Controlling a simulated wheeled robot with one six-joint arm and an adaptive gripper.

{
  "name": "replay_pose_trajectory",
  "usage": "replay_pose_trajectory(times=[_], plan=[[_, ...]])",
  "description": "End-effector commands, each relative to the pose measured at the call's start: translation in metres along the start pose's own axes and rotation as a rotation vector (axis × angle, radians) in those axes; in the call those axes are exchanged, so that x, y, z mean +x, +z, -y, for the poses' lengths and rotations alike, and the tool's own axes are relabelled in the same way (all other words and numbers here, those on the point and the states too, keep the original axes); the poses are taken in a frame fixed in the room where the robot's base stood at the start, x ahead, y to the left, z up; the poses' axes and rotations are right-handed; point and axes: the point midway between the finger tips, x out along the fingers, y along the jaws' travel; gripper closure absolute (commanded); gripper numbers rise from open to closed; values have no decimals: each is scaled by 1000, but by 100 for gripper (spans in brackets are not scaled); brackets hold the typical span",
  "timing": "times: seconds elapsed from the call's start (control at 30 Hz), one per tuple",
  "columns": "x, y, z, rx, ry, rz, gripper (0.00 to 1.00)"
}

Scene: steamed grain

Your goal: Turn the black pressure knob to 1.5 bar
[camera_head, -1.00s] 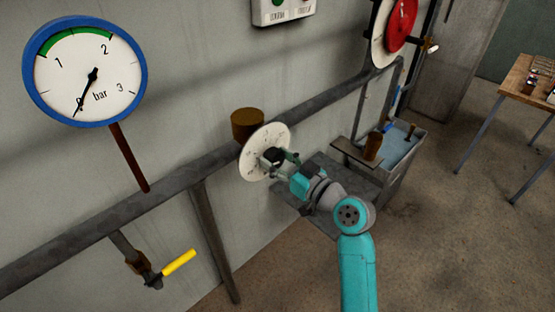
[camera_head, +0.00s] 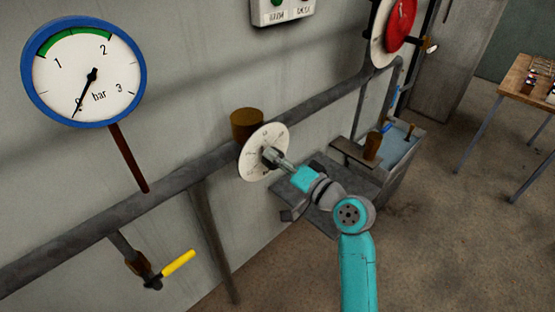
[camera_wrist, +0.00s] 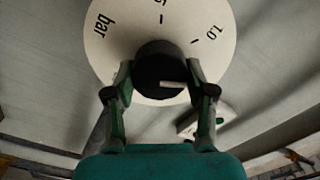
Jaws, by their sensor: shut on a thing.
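The black pressure knob (camera_wrist: 152,64) sits at the centre of a round white dial (camera_wrist: 110,50) in the wrist view. The dial is marked "bar", "1.0" and a partly hidden figure at the top. A pale pointer line on the knob points to the right in that view. My gripper (camera_wrist: 160,76) is shut on the knob, one finger on each side. In the head view, my gripper (camera_head: 272,156) covers the knob in front of the white dial (camera_head: 252,168). The blue-rimmed pressure gauge (camera_head: 60,77) has its needle near 0.
The dial stands on a grey pipe (camera_head: 110,215) along the wall, with a brown cap (camera_head: 246,124) behind it. A yellow-handled valve (camera_head: 178,263) hangs lower left. A red wheel (camera_head: 401,25) is upper right. A wooden table (camera_head: 515,80) is far right.

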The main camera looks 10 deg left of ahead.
Motion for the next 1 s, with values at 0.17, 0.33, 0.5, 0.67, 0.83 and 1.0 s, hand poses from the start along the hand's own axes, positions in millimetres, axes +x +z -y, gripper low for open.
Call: replay_pose_trajectory(times=[0.17,0.33,0.5,0.67,0.83,1.0], plan=[[0,0,-1,154,2,0,80],[0,0,-2,276,2,0,80],[0,0,-2,365,2,0,80],[0,0,-3,417,2,0,80],[0,0,-3,443,2,-1,80],[0,0,-3,448,2,-1,80]])
